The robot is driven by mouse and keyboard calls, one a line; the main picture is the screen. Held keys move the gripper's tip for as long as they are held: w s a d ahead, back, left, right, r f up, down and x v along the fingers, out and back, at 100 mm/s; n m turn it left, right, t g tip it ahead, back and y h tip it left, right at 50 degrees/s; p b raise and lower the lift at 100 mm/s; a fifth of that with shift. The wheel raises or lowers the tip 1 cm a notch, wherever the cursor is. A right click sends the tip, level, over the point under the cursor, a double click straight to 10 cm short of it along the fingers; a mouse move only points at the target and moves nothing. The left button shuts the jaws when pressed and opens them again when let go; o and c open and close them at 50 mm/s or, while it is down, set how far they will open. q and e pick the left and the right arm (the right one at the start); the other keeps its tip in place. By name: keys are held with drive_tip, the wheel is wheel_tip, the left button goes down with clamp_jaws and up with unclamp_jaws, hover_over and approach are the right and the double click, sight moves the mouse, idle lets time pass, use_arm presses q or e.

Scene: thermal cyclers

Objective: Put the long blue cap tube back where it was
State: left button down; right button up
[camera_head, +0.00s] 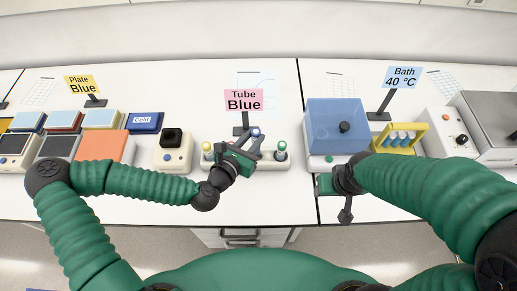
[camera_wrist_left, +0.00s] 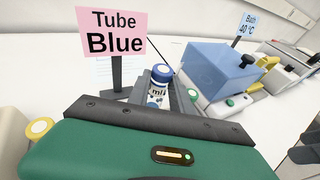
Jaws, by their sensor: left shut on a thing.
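The blue cap tube (camera_head: 255,133) is held at the tip of my left gripper (camera_head: 248,142), above or at the pale tube rack (camera_head: 273,162). In the left wrist view the tube (camera_wrist_left: 158,92) is clear, with a blue cap, white label and dark print, standing roughly upright between the dark fingers. The gripper is shut on it. Its lower end is hidden, so I cannot tell whether it sits in the rack. A yellow cap tube (camera_head: 207,149) stands at the rack's left end and a green cap tube (camera_head: 282,148) at its right. My right gripper (camera_head: 344,205) hangs by the table's front edge.
The pink "Tube Blue" sign (camera_head: 244,101) stands just behind the rack. A blue-lidded bath (camera_head: 337,127) is to the right, with a yellow tube holder (camera_head: 400,138) beyond it. A cream device (camera_head: 173,154) is to the left. Bare table lies in front of the rack.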

use_arm(q)
drive_tip(key=f, duration=0.4)
drive_tip(key=f+b, duration=0.1)
drive_tip(key=f, duration=0.2)
drive_tip(key=shift+d, duration=0.25)
drive_tip(key=shift+s+r, duration=0.15)
drive_tip(key=shift+r, duration=0.05)
drive_tip(key=c, duration=1.6)
unclamp_jaws()
drive_tip(key=shift+a, duration=0.1)
drive_tip(key=o, duration=0.4)
drive_tip(key=shift+f, duration=0.1)
drive_tip(key=shift+o, duration=0.2)
use_arm(e)
drive_tip(key=shift+s+f, duration=0.25)
drive_tip(key=shift+f, duration=0.45)
